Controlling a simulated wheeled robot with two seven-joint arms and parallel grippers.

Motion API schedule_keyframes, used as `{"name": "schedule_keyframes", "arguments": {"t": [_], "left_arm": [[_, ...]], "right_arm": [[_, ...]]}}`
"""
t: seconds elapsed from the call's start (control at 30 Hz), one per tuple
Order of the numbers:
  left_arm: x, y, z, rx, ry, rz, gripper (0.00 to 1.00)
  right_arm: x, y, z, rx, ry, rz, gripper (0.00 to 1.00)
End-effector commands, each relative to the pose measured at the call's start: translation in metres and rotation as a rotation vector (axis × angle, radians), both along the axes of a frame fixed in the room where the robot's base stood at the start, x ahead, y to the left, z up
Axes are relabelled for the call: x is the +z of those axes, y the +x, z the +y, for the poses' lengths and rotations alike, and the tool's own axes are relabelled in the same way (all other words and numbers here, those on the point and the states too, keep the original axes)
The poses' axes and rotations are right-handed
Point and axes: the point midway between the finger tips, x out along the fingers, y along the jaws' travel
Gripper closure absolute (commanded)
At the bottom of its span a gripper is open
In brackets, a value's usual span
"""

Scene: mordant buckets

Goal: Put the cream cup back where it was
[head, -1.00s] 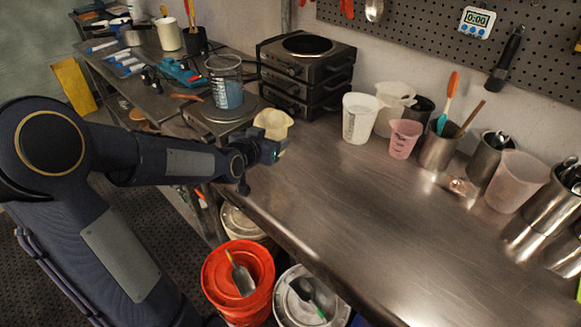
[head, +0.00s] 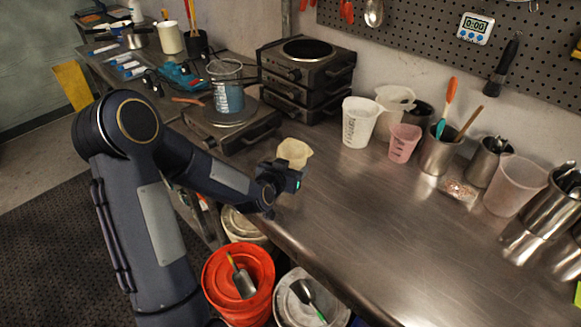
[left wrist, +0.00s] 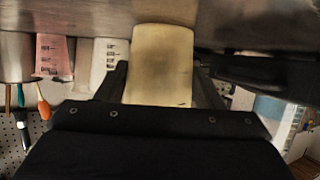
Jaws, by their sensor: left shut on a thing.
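The cream cup (head: 294,153) is near the left end of the steel worktop (head: 370,220). My left gripper (head: 290,170) is shut on it from the front, and the gripper body hides the cup's lower part in the head view. In the left wrist view the cream cup (left wrist: 162,65) fills the middle, between the two dark fingers. I cannot tell whether its base touches the worktop. My right gripper is not in view.
A hot plate with a blue-filled beaker (head: 228,98) stands left of the cup. Stacked hot plates (head: 305,75) stand behind. A white cup (head: 359,122) and a pink cup (head: 404,143) stand to the right. The front worktop is clear. Orange (head: 215,275) and white buckets stand below.

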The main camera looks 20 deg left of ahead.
Motion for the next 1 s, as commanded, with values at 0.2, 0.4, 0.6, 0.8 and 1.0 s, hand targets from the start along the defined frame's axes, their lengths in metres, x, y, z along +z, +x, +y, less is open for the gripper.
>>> {"name": "schedule_keyframes", "arguments": {"t": [0.2, 0.4, 0.6, 0.8, 1.0], "left_arm": [[-0.003, 0.0, 0.0, 0.0, 0.0, 0.0, 0.34], [-0.003, 0.0, 0.0, 0.0, 0.0, 0.0, 0.17], [-0.002, 0.0, 0.0, 0.0, 0.0, 0.0, 0.17], [0.005, -0.012, 0.001, 0.0, 0.002, -0.001, 0.17], [0.022, -0.053, 0.001, 0.003, 0.003, -0.004, 0.17]], "right_arm": [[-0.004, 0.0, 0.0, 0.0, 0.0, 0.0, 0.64], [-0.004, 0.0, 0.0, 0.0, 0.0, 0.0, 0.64], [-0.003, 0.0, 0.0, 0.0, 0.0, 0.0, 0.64], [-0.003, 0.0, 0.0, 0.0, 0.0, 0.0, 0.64], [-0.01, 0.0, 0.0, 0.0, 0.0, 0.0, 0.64]]}}
